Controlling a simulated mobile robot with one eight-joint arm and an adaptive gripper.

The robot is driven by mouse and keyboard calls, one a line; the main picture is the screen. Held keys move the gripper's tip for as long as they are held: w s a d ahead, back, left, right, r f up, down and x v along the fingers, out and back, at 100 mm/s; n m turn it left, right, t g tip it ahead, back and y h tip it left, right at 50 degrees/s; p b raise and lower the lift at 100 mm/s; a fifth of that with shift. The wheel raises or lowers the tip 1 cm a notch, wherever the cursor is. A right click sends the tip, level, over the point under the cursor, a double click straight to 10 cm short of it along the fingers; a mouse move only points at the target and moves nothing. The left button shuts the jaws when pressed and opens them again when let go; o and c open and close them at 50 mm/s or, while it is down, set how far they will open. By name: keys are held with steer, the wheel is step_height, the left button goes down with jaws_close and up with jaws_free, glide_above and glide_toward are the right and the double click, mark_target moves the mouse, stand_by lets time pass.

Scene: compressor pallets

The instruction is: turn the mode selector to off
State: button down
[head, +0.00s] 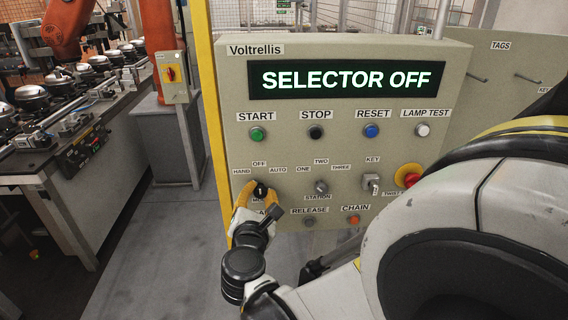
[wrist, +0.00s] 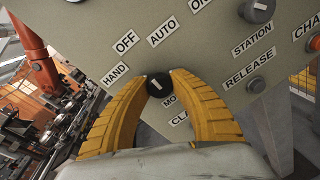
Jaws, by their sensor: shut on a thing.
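The mode selector (head: 260,191) is a black knob with a white pointer line, low on the left of the panel, below the labels HAND, OFF and AUTO. In the wrist view the selector (wrist: 158,85) sits between the yellow fingertips, its pointer line toward the OFF label (wrist: 125,42). My gripper (head: 259,193) is shut on the knob, one finger on each side; in the wrist view my gripper (wrist: 158,88) hides part of the label below it. The display (head: 346,79) reads "SELECTOR OFF".
The station knob (head: 321,187), key switch (head: 371,184) and red emergency button (head: 407,176) are to the right on the panel. Start (head: 257,133), stop (head: 316,132) and reset (head: 371,131) buttons are above. A yellow post (head: 212,110) stands at the panel's left edge.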

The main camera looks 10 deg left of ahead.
steer(key=c, duration=1.1)
jaws_free()
steer(key=shift+s, duration=0.1)
steer(key=s, duration=0.5)
steer(key=s+d, duration=0.1)
steer(key=s, duration=0.1)
steer(key=shift+s+r, duration=0.15)
steer(key=shift+r, duration=0.25)
steer(key=shift+a, duration=0.1)
